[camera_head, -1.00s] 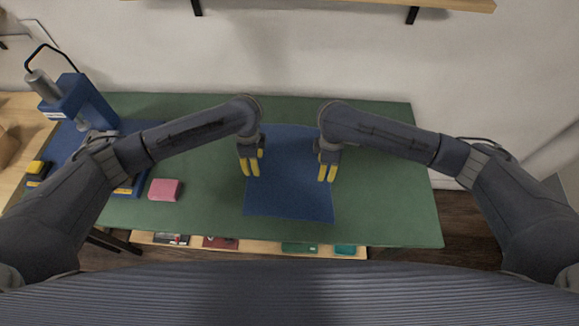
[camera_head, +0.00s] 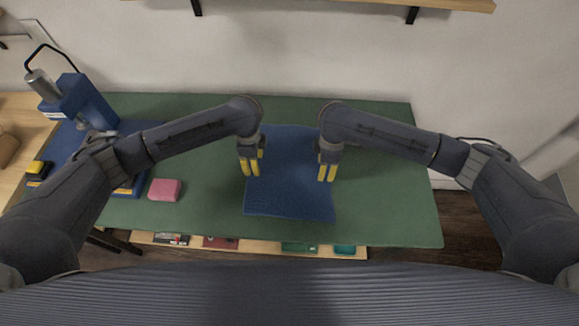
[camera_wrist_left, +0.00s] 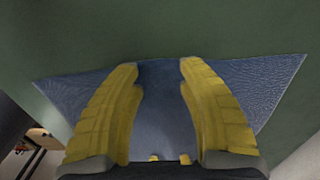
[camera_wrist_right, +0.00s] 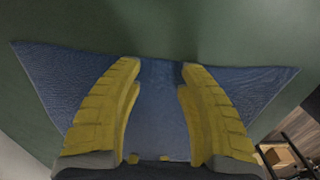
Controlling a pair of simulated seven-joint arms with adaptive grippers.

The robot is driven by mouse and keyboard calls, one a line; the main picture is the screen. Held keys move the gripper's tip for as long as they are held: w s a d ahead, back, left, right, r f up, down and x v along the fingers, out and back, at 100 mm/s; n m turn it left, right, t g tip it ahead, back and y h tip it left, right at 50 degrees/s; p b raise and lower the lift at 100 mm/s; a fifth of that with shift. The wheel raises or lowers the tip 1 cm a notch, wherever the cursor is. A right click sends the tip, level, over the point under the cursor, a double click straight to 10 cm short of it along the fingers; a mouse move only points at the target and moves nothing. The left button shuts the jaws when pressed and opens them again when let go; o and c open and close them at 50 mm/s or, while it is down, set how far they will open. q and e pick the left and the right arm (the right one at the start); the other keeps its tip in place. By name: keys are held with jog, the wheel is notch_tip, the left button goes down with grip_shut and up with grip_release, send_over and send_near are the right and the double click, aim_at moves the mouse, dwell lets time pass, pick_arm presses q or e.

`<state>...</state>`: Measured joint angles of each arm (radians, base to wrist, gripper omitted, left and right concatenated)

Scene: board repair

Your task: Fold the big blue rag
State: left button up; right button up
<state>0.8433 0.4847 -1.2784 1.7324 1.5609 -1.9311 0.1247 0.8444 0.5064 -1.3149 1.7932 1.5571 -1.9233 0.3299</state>
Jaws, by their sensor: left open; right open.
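The big blue rag (camera_head: 290,198) lies spread flat on the green table top, a little right of the table's middle in the head view. It also shows in the left wrist view (camera_wrist_left: 265,85) and in the right wrist view (camera_wrist_right: 60,80). My left gripper (camera_head: 250,168) is open and empty, above the rag's left edge. My right gripper (camera_head: 327,172) is open and empty, above the rag's right edge. In both wrist views the yellow fingers are apart with rag showing between them. Part of the rag's far side is hidden by my arms.
A pink block (camera_head: 165,190) lies left of the rag. A blue press-like tool (camera_head: 77,103) stands on a blue mat at the left. A shelf (camera_head: 270,250) with several small items runs below the front edge. The table (camera_head: 390,205) is clear right of the rag.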

pick_arm(q)
jog(key=shift+f, duration=0.2)
jog(key=c, duration=0.8)
pick_arm(e)
jog(key=shift+f, duration=0.25)
jog(key=c, duration=0.8)
pick_arm(q)
grip_shut()
pick_arm(e)
jog(key=shift+s, duration=0.1)
grip_shut()
pick_arm(q)
jog(key=shift+f, duration=0.1)
pick_arm(e)
jog(key=shift+f, duration=0.1)
pick_arm(q)
jog(key=shift+s+p, duration=0.1)
jog(key=shift+p, duration=2.45)
